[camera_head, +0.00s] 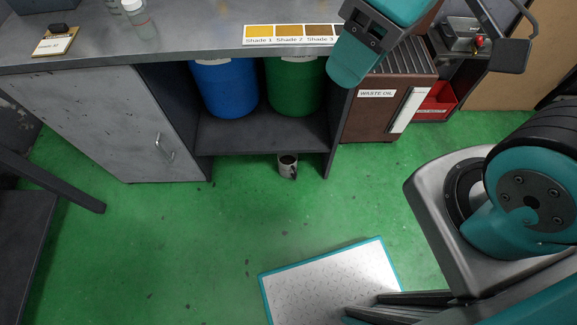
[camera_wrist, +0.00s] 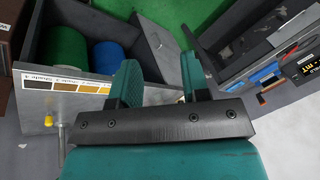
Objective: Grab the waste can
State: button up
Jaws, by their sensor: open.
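A small pale can-like vessel (camera_head: 288,166) with a dark inside and a dark mark on its side stands upright on the green floor, under the front of the open bench shelf. It is the only small can I see in the head view, but I cannot read any label on it. My gripper (camera_wrist: 158,80) shows two teal fingers spread apart in the wrist view, with nothing between them. The end of my arm is high over the bench's right end, well above and to the right of the vessel. The vessel is not visible in the wrist view.
Blue (camera_head: 224,88) and green (camera_head: 293,85) drums stand on the shelf. A brown WASTE OIL cabinet (camera_head: 372,120) stands right.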

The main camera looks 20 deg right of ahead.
aim_at(287, 162)
jog(key=z, duration=0.4)
jog(key=k, duration=1.05)
jog(key=z, duration=0.45)
jog(key=i, duration=0.95)
jog(key=u, duration=1)
jog(key=i, duration=0.65)
jog(key=u, duration=0.5)
